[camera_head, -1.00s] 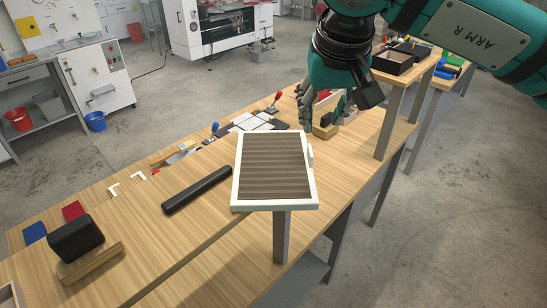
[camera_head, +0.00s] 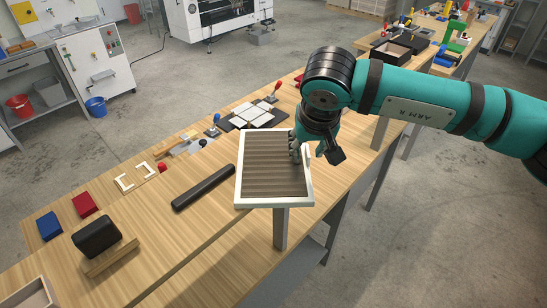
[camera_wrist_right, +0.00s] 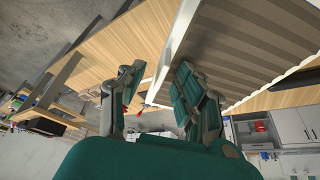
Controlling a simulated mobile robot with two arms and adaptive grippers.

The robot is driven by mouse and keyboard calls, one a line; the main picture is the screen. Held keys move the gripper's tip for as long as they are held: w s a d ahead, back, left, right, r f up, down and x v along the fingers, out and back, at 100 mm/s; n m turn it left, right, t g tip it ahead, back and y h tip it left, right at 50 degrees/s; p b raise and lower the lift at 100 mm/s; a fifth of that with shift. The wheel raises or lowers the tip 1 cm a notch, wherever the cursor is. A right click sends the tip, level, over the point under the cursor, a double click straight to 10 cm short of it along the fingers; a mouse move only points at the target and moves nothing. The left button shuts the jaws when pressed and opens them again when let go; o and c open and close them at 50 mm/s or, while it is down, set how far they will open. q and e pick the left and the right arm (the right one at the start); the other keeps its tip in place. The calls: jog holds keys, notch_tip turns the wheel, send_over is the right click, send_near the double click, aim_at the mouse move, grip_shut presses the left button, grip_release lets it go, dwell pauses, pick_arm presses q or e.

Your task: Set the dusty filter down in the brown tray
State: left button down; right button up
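The dusty filter (camera_head: 272,168) has a white frame and grey-brown pleats. In the right wrist view, the open fingers (camera_wrist_right: 158,95) lie on either side of the filter's white frame edge (camera_wrist_right: 174,55). Whether they touch it cannot be told. A light-brown tray (camera_head: 38,292) is cut off at the lower left of the head view. My left gripper is not in view.
A black bar (camera_head: 203,188) lies left of the filter. A black block (camera_head: 96,236), a wooden strip (camera_head: 110,260), and red (camera_head: 85,204) and blue (camera_head: 49,226) pieces lie farther left. A board with white tiles (camera_head: 252,113) is behind the filter.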

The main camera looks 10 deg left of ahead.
grip_shut()
dwell(0.4)
